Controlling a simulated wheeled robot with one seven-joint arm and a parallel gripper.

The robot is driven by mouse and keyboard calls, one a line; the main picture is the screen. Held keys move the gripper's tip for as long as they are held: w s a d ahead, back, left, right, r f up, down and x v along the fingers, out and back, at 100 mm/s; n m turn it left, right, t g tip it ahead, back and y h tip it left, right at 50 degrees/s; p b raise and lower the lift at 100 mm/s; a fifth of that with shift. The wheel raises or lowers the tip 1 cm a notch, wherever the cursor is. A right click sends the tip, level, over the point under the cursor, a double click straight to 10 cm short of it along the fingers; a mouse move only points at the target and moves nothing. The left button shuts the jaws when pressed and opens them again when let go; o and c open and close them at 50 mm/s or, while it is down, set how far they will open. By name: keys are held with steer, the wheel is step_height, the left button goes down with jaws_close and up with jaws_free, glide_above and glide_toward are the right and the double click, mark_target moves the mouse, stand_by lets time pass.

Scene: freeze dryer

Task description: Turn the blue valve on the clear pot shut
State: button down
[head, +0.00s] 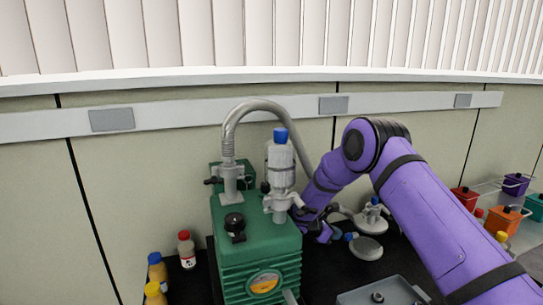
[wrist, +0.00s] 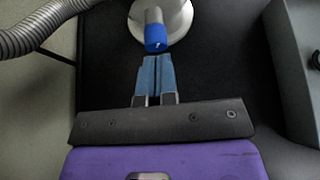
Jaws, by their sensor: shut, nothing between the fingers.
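The blue valve (wrist: 156,38) is a short blue knob on a grey stem at the side of a pale round pot (wrist: 178,14), cut off by the top of the wrist view. In the head view, a small blue knob (head: 350,237), which looks like the same valve, sits at the left of a pale round lid-like top (head: 368,249). My gripper (wrist: 156,58) is shut and empty, its blue fingers side by side. The fingertips are just below the valve in the wrist view; I cannot tell whether they touch it. In the head view my gripper (head: 328,231) is dark and partly hidden.
A green pump (head: 257,262) with a blue-capped clear bottle (head: 281,165) stands left of my gripper. A ribbed hose (wrist: 45,25) shows at left. Another pale piece with a blue top (head: 374,212) stands behind. A grey tray (head: 385,293) is in front. Several bottles stand left.

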steer(key=shift+w+d, duration=0.3)
steer(key=shift+d, duration=0.65)
steer(key=shift+w+d, duration=0.3)
steer(key=shift+d, duration=0.65)
steer(key=shift+d, duration=0.1)
steer(key=shift+w, duration=0.6)
steer(key=shift+w+r, duration=0.1)
steer(key=shift+r, duration=0.15)
steer(key=s+a, duration=0.2)
steer(key=a, duration=0.4)
steer(key=shift+a, duration=0.15)
steer(key=shift+r, duration=0.1)
